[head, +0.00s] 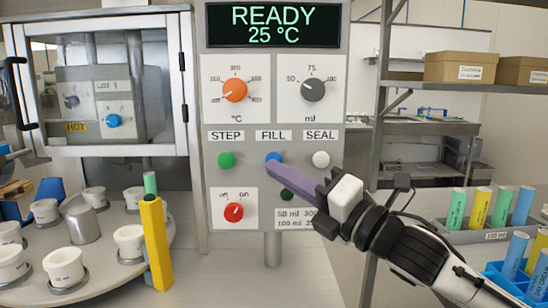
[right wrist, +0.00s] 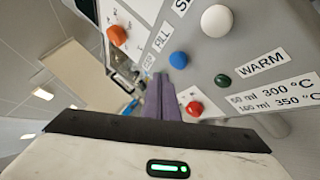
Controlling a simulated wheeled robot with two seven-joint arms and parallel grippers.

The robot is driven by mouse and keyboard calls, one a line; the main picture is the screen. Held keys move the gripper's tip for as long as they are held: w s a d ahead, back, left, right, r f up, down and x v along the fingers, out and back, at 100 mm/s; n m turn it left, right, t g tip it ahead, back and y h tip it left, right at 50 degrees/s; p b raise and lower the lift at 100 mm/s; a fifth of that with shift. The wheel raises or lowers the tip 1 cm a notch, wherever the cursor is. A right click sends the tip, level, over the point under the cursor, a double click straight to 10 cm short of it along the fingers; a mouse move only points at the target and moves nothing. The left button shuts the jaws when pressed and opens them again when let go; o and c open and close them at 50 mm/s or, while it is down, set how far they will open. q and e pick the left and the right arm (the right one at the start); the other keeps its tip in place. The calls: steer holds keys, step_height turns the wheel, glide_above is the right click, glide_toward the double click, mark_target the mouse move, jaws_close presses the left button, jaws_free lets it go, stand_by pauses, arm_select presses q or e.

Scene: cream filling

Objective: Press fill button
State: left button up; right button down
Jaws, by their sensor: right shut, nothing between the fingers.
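The blue FILL button (head: 273,157) sits in the middle of a row on the grey control panel (head: 330,195). It also shows in the right wrist view (right wrist: 178,59). My right gripper (head: 270,171) is shut and empty. Its purple fingers come in from the lower right, with the tips just below the blue button in the head view. In the right wrist view the fingertips (right wrist: 166,76) are close beside the button. I cannot tell whether they touch it. My left gripper is not in view.
Beside FILL are the green STEP button (head: 226,160) and the white SEAL button (head: 320,159). A red knob (head: 233,211) sits below. The display (head: 273,25) reads READY 25 °C. A turntable (head: 105,260) with white cups and a yellow upright bar (head: 156,245) stand left.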

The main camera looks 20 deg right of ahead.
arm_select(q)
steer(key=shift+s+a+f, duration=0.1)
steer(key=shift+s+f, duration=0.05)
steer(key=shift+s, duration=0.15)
arm_select(e)
steer(key=shift+w+d, duration=0.15)
steer(key=shift+w, duration=0.5)
stand_by(1.2)
arm_select(q)
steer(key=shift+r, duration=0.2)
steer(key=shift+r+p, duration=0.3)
steer(key=shift+p, duration=0.2)
arm_select(e)
steer(key=shift+w+d, duration=0.15)
steer(key=shift+w, duration=0.25)
